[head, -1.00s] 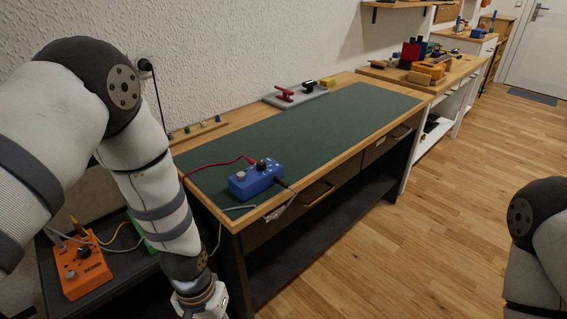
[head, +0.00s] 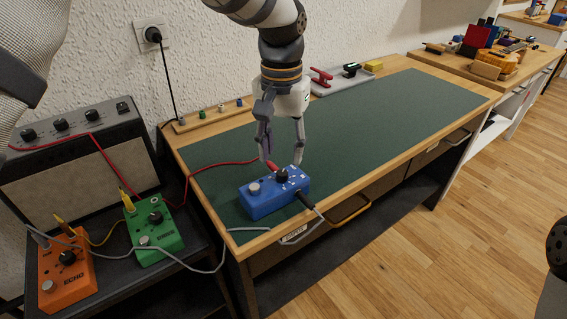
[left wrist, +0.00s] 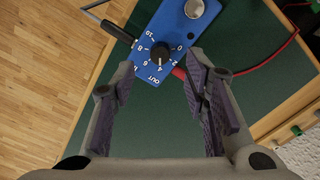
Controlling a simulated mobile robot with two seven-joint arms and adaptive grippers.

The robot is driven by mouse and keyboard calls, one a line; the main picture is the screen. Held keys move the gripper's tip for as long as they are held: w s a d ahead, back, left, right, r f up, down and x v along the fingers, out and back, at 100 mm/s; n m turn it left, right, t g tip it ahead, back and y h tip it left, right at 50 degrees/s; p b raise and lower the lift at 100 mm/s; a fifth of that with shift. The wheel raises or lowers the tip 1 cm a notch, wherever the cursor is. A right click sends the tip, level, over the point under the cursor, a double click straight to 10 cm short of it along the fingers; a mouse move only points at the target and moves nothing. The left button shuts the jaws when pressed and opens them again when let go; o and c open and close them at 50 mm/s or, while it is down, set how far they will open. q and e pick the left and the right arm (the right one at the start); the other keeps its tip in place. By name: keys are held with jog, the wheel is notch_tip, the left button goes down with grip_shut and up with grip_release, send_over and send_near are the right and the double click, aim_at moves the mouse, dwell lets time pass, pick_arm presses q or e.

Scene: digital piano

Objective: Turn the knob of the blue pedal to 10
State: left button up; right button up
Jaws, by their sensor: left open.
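The blue pedal (head: 262,201) lies on the green mat near the table's front left corner. It has a silver footswitch (left wrist: 194,8) and a black knob (head: 281,175), which also shows in the left wrist view (left wrist: 159,52) with a number scale from 0 to 10 around it. A light mark on the knob seems to point near 4, but it is small. My left gripper (head: 283,161) points down over the knob end of the pedal. My right gripper is out of view.
A red cable (head: 215,165) and a dark plug (head: 306,200) join the pedal. An orange pedal (head: 68,275), a green pedal (head: 155,233) and an amplifier (head: 75,160) stand at left. The green mat (head: 390,110) is clear toward the right.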

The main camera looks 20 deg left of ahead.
aim_at(282, 172)
pick_arm(q)
notch_tip(282, 172, down, 5)
jog(key=shift+c, duration=0.5)
grip_shut()
